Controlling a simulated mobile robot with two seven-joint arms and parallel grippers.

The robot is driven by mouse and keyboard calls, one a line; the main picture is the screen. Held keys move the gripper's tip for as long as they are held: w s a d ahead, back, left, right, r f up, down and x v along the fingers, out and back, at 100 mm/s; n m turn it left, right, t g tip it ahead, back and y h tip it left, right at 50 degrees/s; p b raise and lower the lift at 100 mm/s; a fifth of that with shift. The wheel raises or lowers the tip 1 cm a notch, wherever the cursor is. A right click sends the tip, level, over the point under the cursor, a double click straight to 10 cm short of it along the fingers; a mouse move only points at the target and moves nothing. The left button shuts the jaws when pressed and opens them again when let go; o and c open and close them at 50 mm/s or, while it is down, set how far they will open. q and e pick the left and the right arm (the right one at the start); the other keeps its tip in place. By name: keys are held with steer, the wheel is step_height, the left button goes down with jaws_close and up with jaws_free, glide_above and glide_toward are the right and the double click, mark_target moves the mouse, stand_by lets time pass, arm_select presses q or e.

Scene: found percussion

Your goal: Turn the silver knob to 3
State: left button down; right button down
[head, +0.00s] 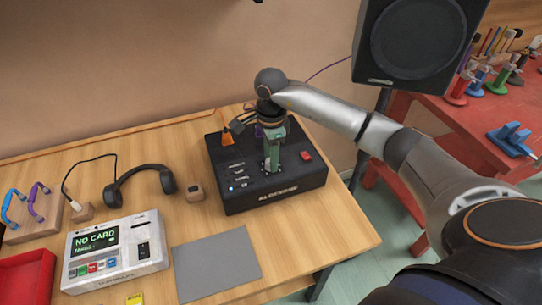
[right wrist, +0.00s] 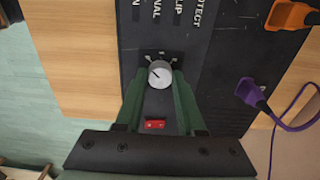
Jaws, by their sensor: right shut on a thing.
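The silver knob (right wrist: 160,74) is round, with a dark pointer line on its face, and sits on the black box (head: 290,197). The dial marks around it are too small to read. My right gripper (head: 271,168) points down at the box top, and its green fingers (right wrist: 159,88) are on both sides of the knob, shut on it. In the head view the gripper hides the knob. My left gripper is not in view.
The box bears a red switch (head: 305,155), an orange plug (head: 227,139) and a purple plug (right wrist: 250,93). Headphones (head: 140,178), a card reader (head: 115,252) and a grey mat (head: 216,265) lie to its left. A speaker (head: 412,40) stands behind my right arm.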

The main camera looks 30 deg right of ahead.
steer(key=shift+m, duration=0.3)
steer(key=m, duration=1.2)
steer(key=shift+r+m, duration=0.1)
steer(key=shift+m, duration=0.2)
steer(key=m, duration=0.3)
steer(key=shift+m+p, duration=0.3)
steer(key=m, duration=0.3)
steer(key=shift+m+p, duration=0.35)
steer(key=shift+m, duration=0.05)
steer(key=m+p, duration=0.1)
steer(key=m, duration=0.5)
steer(key=shift+m, duration=0.3)
steer(key=c, duration=0.5)
jaws_free()
